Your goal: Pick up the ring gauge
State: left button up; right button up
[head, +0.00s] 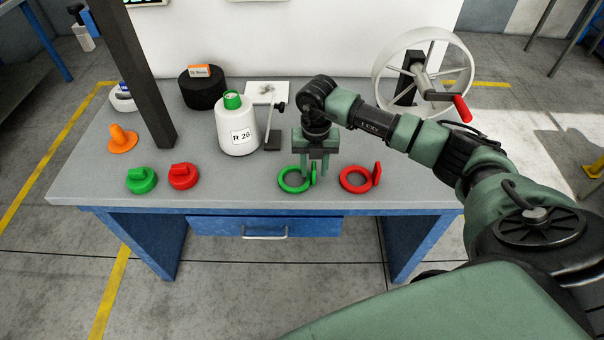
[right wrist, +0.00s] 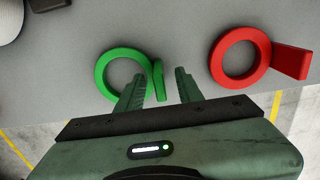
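A green ring gauge (head: 287,187) lies flat near the front edge of the table, with an upright tab handle at its right side. A red ring gauge (head: 353,187) of the same shape lies to its right. My right gripper (head: 315,173) points down over the green ring's tab. In the right wrist view, the fingers (right wrist: 160,90) are apart, with the green tab (right wrist: 159,81) between them and gaps on both sides. The red ring (right wrist: 224,78) lies clear of the fingers. My left gripper is not in view.
A green round piece (head: 141,181) and a red one (head: 184,177) with grips lie on the grey table (head: 230,198) at the left.

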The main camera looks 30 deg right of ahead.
grip_shut()
jog(key=shift+r, duration=0.1)
